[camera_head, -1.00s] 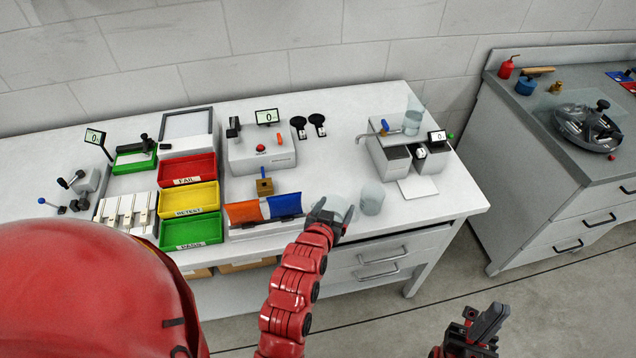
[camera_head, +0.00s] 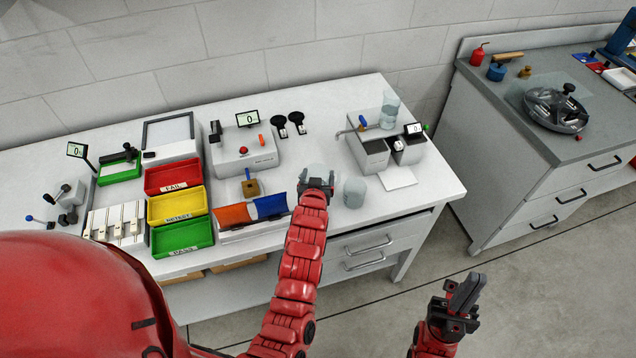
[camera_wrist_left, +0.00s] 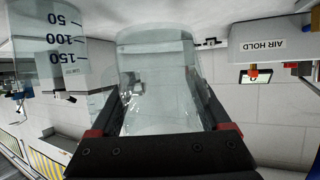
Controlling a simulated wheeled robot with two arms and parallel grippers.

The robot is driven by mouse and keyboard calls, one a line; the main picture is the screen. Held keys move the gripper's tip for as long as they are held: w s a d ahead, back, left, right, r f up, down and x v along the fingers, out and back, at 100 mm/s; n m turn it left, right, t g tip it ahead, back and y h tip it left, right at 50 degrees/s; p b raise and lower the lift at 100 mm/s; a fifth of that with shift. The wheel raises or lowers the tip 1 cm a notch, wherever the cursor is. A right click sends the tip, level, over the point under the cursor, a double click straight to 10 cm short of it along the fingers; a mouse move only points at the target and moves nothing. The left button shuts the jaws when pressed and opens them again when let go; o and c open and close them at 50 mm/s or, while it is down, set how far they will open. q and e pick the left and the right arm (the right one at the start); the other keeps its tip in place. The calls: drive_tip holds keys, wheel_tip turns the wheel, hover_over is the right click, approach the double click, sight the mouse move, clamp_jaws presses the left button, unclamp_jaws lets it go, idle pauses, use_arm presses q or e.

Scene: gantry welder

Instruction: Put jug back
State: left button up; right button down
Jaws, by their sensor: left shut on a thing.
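My left gripper (camera_head: 317,186) is shut on a clear jug (camera_wrist_left: 158,75), above the front part of the white bench. In the head view the gripper hides most of this jug, and only a pale part shows behind it. I cannot tell whether the jug touches the bench. A second clear vessel (camera_head: 354,193) stands on the bench just right of the gripper. In the left wrist view a clear vessel with 50, 100 and 150 marks (camera_wrist_left: 45,55) shows at the left. My right gripper (camera_head: 460,300) is empty in front of the bench, its jaw gap unclear.
Orange and blue bins (camera_head: 236,216) stand left of my left gripper. A sink-like unit (camera_head: 372,157) with a tap and a tall clear vessel (camera_head: 390,108) is behind, to the right. A white sheet (camera_head: 398,179) lies before it. A grey box (camera_head: 242,152) stands at the back.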

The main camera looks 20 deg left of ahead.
use_arm(q)
wheel_tip(320, 180, down, 3)
drive_tip(key=shift+f+p, duration=0.15)
drive_tip(key=shift+p, duration=0.4)
drive_tip(key=shift+f, duration=0.35)
drive_tip(key=shift+f, duration=0.15)
drive_tip(key=o, duration=1.5)
drive_tip(key=shift+c, duration=0.2)
drive_tip(key=shift+r, duration=0.2)
